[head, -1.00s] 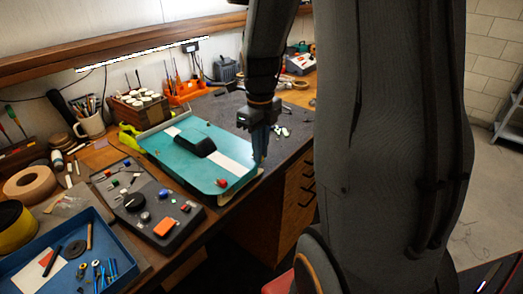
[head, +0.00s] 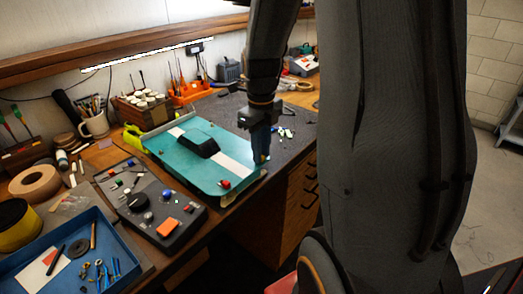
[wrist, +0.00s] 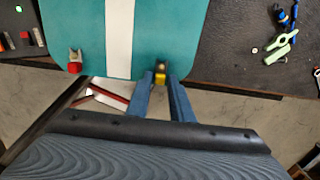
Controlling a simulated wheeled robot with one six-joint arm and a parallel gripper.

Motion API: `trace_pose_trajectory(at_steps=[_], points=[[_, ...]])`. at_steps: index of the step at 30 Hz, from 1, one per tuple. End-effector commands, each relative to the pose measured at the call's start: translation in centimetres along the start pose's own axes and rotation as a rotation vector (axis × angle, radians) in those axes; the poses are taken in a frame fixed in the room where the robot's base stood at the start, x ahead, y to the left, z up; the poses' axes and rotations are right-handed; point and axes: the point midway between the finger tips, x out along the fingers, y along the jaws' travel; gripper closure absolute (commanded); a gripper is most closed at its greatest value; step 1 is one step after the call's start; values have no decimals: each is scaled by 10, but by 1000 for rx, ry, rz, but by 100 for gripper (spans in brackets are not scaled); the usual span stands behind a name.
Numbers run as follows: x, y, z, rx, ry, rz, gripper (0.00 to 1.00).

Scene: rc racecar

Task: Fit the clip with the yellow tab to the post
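The clip with the yellow tab (wrist: 160,79) is between the blue fingertips of my gripper (wrist: 161,82) in the wrist view. The fingers appear closed on the tab. The clip sits at the edge of the teal car body (wrist: 180,35), near its right front corner. A small dark part shows just above the tab; I cannot tell whether it is the post or the clip's body, or whether they are joined. In the head view my gripper (head: 262,152) points down at that corner of the car body (head: 170,165), and the clip is too small to make out.
A red-tabbed clip (wrist: 75,65) is at the other front corner. Loose small parts (wrist: 283,35) lie on the dark mat to the right. A dark parts tray (head: 140,215) and a blue tray (head: 70,265) stand left of the car. The bench edge is close under the gripper.

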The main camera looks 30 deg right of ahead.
Motion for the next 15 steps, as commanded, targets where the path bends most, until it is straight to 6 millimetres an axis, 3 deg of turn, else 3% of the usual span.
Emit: trace_pose_trajectory(at_steps=[11,15], points=[[-1,0,0,0,0,0,68],[-13,-1,1,0,-4,-3,68]])
